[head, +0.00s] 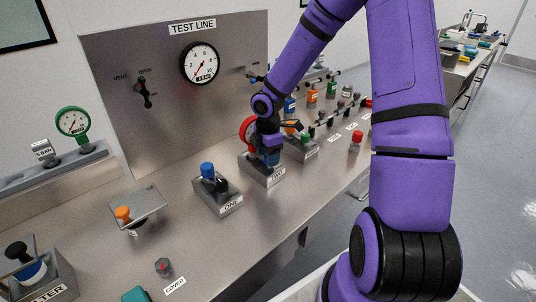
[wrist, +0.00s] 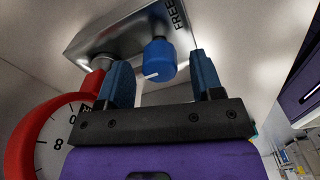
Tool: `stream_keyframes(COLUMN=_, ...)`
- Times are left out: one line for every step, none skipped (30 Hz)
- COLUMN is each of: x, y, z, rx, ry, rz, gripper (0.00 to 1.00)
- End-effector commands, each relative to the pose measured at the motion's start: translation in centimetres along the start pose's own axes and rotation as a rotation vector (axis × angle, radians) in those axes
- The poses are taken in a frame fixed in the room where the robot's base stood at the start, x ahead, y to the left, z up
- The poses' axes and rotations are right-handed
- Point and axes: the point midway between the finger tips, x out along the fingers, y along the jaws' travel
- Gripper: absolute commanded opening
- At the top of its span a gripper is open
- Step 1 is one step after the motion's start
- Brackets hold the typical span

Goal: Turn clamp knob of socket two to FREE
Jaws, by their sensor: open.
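The socket two block (head: 262,173), a grey metal block labelled TWO, stands on the bench in the middle of the head view. My gripper (head: 270,160) is down at this block and hides most of its top. My gripper (wrist: 161,72) is open there, one blue finger to each side of the knob, with visible gaps. A red-rimmed gauge (wrist: 42,145) sits by the left finger; its red rim also shows in the head view (head: 246,131).
Socket one (head: 228,203), with a blue knob (head: 207,169) and a black part, stands to the left. A block with a green part (head: 304,148) stands close on the right, and a red button (head: 356,138) beyond it. The front bench surface is mostly clear.

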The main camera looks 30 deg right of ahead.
Motion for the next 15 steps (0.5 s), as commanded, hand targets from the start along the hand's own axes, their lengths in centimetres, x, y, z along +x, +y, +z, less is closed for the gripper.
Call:
stream_keyframes(x=0.01, y=0.0, z=0.0, rx=0.0, ry=0.0, rz=0.0, gripper=0.6)
stream_keyframes(x=0.01, y=0.0, z=0.0, rx=0.0, ry=0.0, rz=0.0, gripper=0.6)
stream_keyframes(x=0.0, y=-0.01, z=0.01, rx=0.0, ry=0.0, rz=0.0, gripper=0.6)
stream_keyframes(x=-0.01, y=-0.01, z=0.01, rx=0.0, ry=0.0, rz=0.0, gripper=0.6)
stream_keyframes(x=-0.01, y=-0.01, z=0.01, rx=0.0, ry=0.0, rz=0.0, gripper=0.6)
stream_keyframes(x=-0.01, y=-0.01, z=0.01, rx=0.0, ry=0.0, rz=0.0, gripper=0.54)
stream_keyframes(x=-0.02, y=-0.01, z=0.01, rx=0.0, ry=0.0, rz=0.0, gripper=0.47)
stream_keyframes(x=-0.02, y=-0.01, z=0.01, rx=0.0, ry=0.0, rz=0.0, gripper=0.4)
stream_keyframes(x=-0.02, y=-0.01, z=0.02, rx=0.001, ry=0.0, rz=0.0, gripper=0.31)
stream_keyframes(x=-0.02, y=-0.01, z=0.02, rx=0.001, ry=0.0, rz=0.0, gripper=0.24)
stream_keyframes(x=-0.03, y=-0.01, z=0.02, rx=0.001, ry=0.0, rz=0.0, gripper=0.17)
stream_keyframes(x=-0.03, y=0.0, z=0.02, rx=0.001, ry=0.0, rz=0.0, gripper=0.11)
stream_keyframes(x=-0.03, y=0.0, z=0.02, rx=0.001, ry=0.0, rz=0.0, gripper=0.11)
stream_keyframes(x=-0.03, y=0.0, z=0.02, rx=0.001, ry=0.0, rz=0.0, gripper=0.11)
stream_keyframes(x=-0.04, y=0.0, z=0.02, rx=0.001, ry=0.0, rz=0.0, gripper=0.11)
